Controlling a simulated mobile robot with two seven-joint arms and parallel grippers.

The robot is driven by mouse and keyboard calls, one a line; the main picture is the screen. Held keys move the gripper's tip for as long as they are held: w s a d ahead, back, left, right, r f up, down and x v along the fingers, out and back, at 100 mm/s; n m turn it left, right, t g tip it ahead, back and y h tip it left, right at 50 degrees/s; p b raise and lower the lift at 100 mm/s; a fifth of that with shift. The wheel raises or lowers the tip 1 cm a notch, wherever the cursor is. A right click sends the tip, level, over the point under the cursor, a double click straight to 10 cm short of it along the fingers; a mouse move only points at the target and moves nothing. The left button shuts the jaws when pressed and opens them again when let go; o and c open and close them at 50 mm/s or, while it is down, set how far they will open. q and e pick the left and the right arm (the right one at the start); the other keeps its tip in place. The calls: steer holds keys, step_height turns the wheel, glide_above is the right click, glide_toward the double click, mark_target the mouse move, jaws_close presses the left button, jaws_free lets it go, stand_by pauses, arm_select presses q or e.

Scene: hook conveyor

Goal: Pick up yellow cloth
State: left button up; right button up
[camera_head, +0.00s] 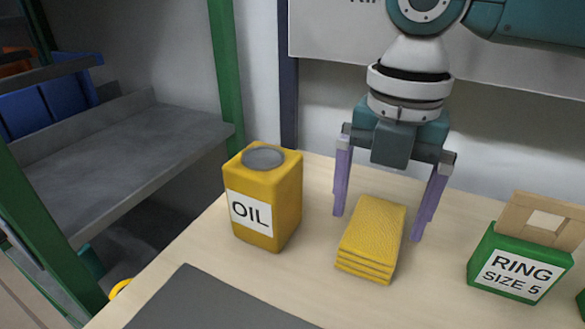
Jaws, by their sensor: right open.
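The yellow cloth (372,236) is a folded stack lying on the light wooden table (310,285), right of the middle of the head view. My right gripper (378,222) points down over the far part of the cloth. Its two purple fingers are spread wide, one to the left and one to the right of the cloth. The jaws are open and hold nothing. I cannot tell exactly how far the fingertips are above the table. My left gripper is not in view.
A yellow oil canister (264,198) stands left of the cloth. A green box (517,262) labelled RING SIZE 5 stands to the right. A dark mat (215,305) lies at the front left. Grey shelving (130,155) with green posts is at the left.

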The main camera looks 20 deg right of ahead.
mark_target(376, 226)
step_height(376, 226, down, 2)
steer(key=shift+f, duration=0.1)
steer(key=c, duration=1.2)
steer(key=shift+r, duration=0.35)
step_height(376, 226, up, 20)
steer(key=p, duration=0.3)
steer(key=shift+f, duration=0.25)
